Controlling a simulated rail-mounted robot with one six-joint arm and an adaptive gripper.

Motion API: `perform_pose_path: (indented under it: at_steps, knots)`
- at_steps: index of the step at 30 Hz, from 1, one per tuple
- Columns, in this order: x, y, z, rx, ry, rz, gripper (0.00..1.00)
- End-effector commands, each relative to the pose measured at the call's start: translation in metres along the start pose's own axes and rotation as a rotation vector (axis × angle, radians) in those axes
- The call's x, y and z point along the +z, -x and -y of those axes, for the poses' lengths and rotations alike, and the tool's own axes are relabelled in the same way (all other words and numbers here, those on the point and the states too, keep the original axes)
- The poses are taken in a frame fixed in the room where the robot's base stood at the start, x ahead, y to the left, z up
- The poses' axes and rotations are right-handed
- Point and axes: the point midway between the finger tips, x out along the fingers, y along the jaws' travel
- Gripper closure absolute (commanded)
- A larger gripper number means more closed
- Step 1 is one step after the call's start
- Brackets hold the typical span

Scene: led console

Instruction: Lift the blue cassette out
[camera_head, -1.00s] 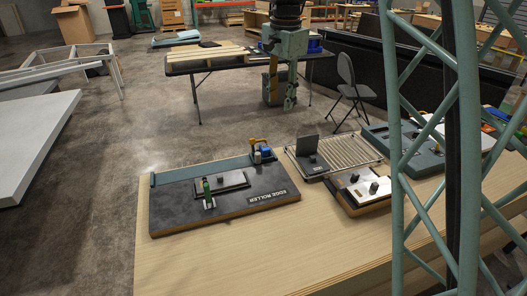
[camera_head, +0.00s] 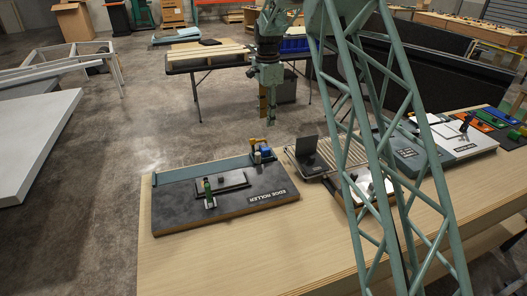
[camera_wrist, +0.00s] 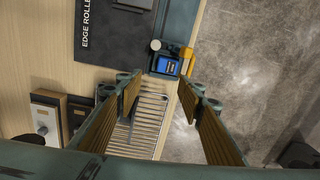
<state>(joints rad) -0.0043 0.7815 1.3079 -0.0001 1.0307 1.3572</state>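The blue cassette (camera_head: 265,153) is a small block at the back right corner of the dark board marked EDGE ROLLER (camera_head: 165,210), with a yellow part beside it. In the wrist view the blue cassette (camera_wrist: 165,66) sits just beyond the gap between my fingers, next to a yellow piece (camera_wrist: 187,58) and a pale round knob. My gripper (camera_head: 267,116) hangs above and behind the board corner, pointing down. In the wrist view my gripper (camera_wrist: 162,88) is wide open and empty, its ribbed fingers apart from the cassette.
A wire rack (camera_wrist: 140,125) lies close to the right of the board; a dark upright plate (camera_head: 306,150) stands there. Grey-blue and white devices (camera_head: 460,138) sit farther right. A lattice structure hides part of the bench. The bench front (camera_head: 200,262) is bare.

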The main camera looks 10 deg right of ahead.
Motion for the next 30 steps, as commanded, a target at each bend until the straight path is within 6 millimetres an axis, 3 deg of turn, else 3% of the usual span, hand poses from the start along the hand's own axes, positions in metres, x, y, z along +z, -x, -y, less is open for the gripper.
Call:
perform_pose_path:
  at_steps: [3,9,30]
  knots:
    - [-0.002,-0.019,0.011,0.010,-0.034,0.002,0.65]
    - [-0.005,-0.039,0.022,0.019,-0.074,0.003,0.65]
    - [-0.005,-0.053,0.025,0.022,-0.088,0.004,0.65]
